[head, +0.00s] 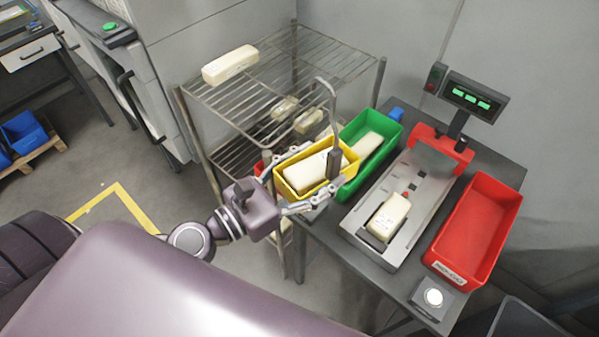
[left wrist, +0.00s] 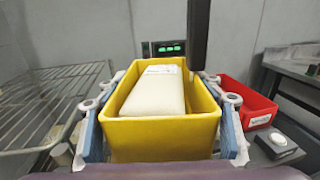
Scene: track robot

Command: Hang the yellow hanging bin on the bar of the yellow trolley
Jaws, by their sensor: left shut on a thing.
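The yellow bin (head: 290,188) is between the fingers of my left gripper (head: 316,172), which is shut on its two sides. A cream block lies in the bin. The bin also shows large in the left wrist view (left wrist: 160,138), with a finger along each side. A grey upright with a hooked top (head: 331,110) rises at the bin's far side; I cannot tell whether it is joined to the bin. The yellow trolley and its bar are not seen in either view. My right gripper is not in view.
A wire rack (head: 225,103) with cream blocks stands behind and left of the bin. On the dark table (head: 322,237) are a green bin (head: 348,188), a scale with a block (head: 352,222) and a red bin (head: 463,262). Open floor (head: 165,195) lies to the left.

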